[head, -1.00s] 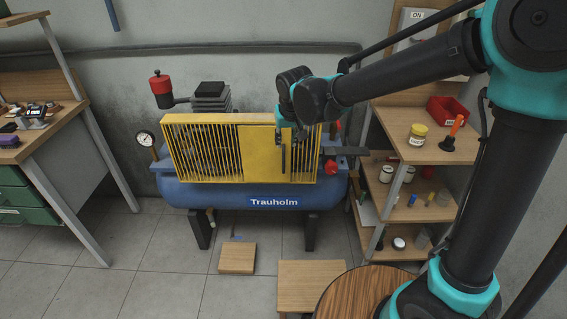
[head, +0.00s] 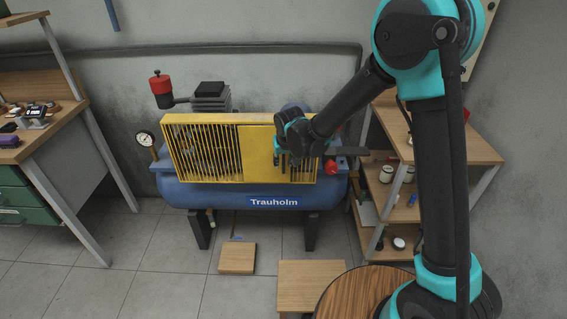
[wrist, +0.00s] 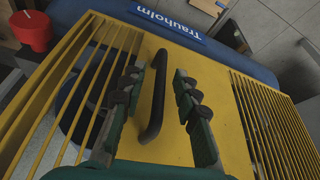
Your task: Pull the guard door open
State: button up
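The guard door is a plain yellow panel (head: 256,153) in the slatted yellow guard on the blue compressor. In the wrist view the panel (wrist: 175,55) fills the middle, with a black bar handle (wrist: 154,112) on it. My gripper (head: 284,158) is in front of the door's right part in the head view and hides most of the handle there. In the wrist view my gripper (wrist: 159,78) is open, its two green fingers on either side of the handle with gaps visible. I cannot tell how far the fingertips are from the panel. The door looks shut.
A red valve knob (head: 331,167) sits right of the guard, also in the wrist view (wrist: 31,30). Wooden shelves (head: 455,150) stand at right, a workbench (head: 60,125) at left. A round wooden stool (head: 345,292) and low wooden blocks (head: 237,258) are in front.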

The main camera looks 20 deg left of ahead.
jog(key=shift+f, duration=0.2)
grip_shut()
dwell(0.4)
